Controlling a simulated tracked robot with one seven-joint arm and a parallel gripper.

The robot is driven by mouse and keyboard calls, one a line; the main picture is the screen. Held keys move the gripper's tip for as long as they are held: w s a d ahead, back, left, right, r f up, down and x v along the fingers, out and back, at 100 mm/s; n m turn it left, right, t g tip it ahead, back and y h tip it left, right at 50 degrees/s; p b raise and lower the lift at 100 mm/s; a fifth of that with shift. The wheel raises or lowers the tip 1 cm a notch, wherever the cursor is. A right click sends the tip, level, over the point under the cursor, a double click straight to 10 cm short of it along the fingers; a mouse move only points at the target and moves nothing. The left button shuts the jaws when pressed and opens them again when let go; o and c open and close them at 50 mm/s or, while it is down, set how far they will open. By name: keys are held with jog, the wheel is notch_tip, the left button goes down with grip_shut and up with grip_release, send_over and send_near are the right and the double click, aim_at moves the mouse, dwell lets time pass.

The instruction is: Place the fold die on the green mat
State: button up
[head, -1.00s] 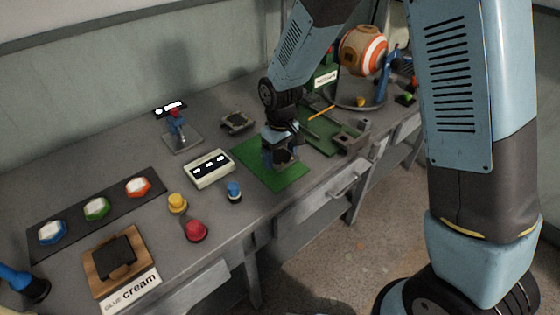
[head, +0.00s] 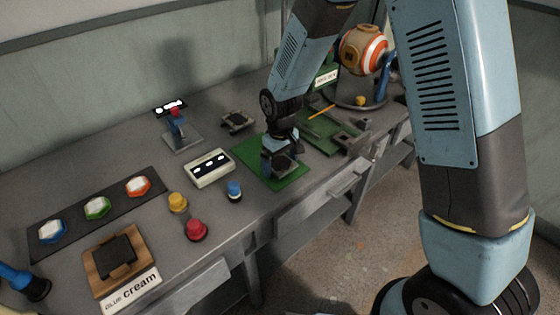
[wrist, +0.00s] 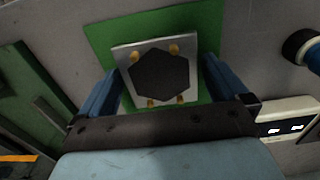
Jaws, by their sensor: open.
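A square silver plate with a dark hexagon and several brass studs, which I take for the fold die (wrist: 132,58), lies over the green mat (wrist: 108,28) and appears to rest on it. My gripper (wrist: 162,78) is open, with one blue finger on each side of the die. In the head view my gripper (head: 281,150) is low over the green mat (head: 252,157), and the die (head: 284,163) shows only partly under it. Whether the fingers touch the die's edges I cannot tell.
A white box with a display (head: 209,168) and a blue knob (head: 235,190) stand left of the mat. A dark block (head: 238,121) lies behind it. A second green board (head: 325,138) with metal parts is to the right. The bench front edge with drawers is close.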

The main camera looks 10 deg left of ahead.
aim_at(281, 163)
notch_tip(281, 163, up, 12)
jog(key=d+r+m+t, duration=0.1)
jog(key=d+r+m, duration=0.1)
jog(key=d+r, duration=0.6)
jog(key=s+d+r+m+t, duration=0.2)
jog(key=s+d+r+m, duration=0.15)
jog(key=d+r, duration=0.4)
jog(key=s+d+r+m+t, duration=0.15)
jog(key=s+d+r, duration=0.25)
jog(key=d, duration=0.7)
jog(key=s+d+r+m+t, duration=0.1)
jog(key=s+d+r+m, duration=0.1)
jog(key=s+d, duration=0.4)
jog(key=s+m, duration=0.1)
jog(key=s, duration=0.1)
jog(key=shift+s, duration=0.35)
